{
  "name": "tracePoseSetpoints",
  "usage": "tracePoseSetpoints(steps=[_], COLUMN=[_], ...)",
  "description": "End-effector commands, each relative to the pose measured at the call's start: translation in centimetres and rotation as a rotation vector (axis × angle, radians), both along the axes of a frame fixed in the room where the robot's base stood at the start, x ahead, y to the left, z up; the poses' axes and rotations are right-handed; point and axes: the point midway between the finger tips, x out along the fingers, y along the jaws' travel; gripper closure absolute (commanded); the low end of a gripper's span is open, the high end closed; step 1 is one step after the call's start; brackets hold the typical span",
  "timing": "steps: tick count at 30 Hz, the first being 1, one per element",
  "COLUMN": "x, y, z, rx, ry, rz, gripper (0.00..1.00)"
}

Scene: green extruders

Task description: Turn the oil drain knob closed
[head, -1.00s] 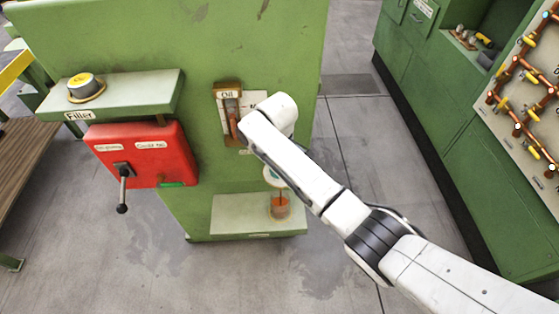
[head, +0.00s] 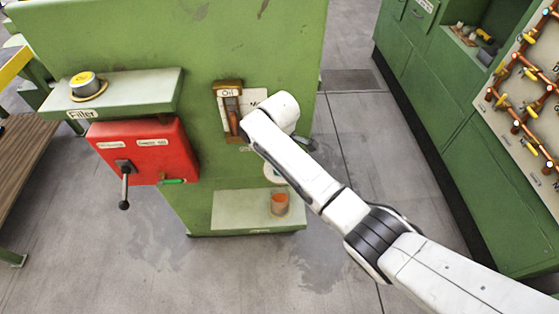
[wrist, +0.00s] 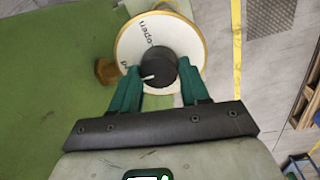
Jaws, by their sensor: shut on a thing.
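The oil drain knob (wrist: 160,66) is dark and round, in the middle of a white disc (wrist: 183,38) with a yellowish rim, in the wrist view. The word "open" reads near the disc's top, and part of another label shows at its left. A pale pointer on the knob points left and slightly down. My gripper (wrist: 158,80) is shut on the knob, with one green finger on each side. In the head view the disc (head: 272,175) is mostly hidden behind my arm. An orange cup (head: 279,204) stands on the low ledge below it.
The oil gauge (head: 229,112) is on the green machine (head: 200,50), left of my arm. A red box (head: 143,150) with a black lever sticks out at left. A brass-coloured fitting (wrist: 105,71) is beside the disc. Green cabinets (head: 440,150) stand at right, across open floor.

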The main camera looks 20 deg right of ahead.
Motion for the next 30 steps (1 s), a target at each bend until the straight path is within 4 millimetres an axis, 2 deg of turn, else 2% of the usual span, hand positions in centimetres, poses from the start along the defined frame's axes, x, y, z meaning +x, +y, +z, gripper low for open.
tracePoseSetpoints(steps=[3,4,11,21,26,30], x=[0.1,0.1,0.0,0.1,0.0,-0.2], y=[0.0,0.0,0.0,0.0,0.1,0.2], z=[0.1,0.1,0.1,0.5,2.6,5.4], rx=[0.000,0.000,-0.001,0.001,0.001,0.001], ry=[-0.002,-0.002,-0.002,-0.003,-0.005,-0.006], rz=[0.002,0.002,0.001,0.000,0.000,0.000], gripper=[0.85,0.53,0.31,0.29,0.29,0.29])
